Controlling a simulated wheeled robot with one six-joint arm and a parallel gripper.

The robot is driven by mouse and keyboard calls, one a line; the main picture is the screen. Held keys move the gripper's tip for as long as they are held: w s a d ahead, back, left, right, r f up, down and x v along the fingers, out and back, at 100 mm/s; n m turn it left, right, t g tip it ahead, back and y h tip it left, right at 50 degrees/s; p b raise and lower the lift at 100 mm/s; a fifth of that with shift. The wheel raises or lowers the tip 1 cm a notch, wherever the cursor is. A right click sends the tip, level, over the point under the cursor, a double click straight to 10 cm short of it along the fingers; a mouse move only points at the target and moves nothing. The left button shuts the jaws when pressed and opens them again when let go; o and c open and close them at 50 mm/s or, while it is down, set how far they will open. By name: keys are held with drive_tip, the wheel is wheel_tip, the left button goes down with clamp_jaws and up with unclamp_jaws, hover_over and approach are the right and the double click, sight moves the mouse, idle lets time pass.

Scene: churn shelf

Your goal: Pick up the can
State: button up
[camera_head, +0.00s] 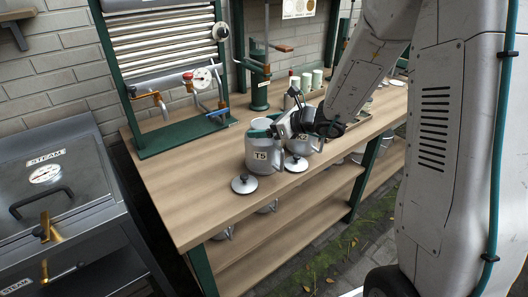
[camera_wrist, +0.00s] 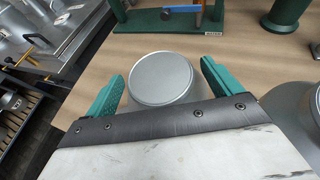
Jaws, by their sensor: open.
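A grey metal can (camera_head: 262,160) labelled T5 stands upright on the wooden bench, with a handle on its right side. My gripper (camera_head: 262,128) is at its top. In the wrist view my gripper (camera_wrist: 163,76) has its two green fingers apart, one on each side of the can's round top (camera_wrist: 165,78). A gap shows between each finger and the can. The can's lower part is hidden in the wrist view.
A second can (camera_head: 303,144) stands close on the right, partly behind my gripper. Lids (camera_head: 245,184) lie in front on the bench (camera_head: 195,200). A green-based pipe stand (camera_head: 185,138) is at the back left.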

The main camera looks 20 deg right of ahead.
drive_tip(key=shift+w+a, duration=0.1)
drive_tip(key=shift+f, duration=0.15)
drive_tip(key=c, duration=1.7)
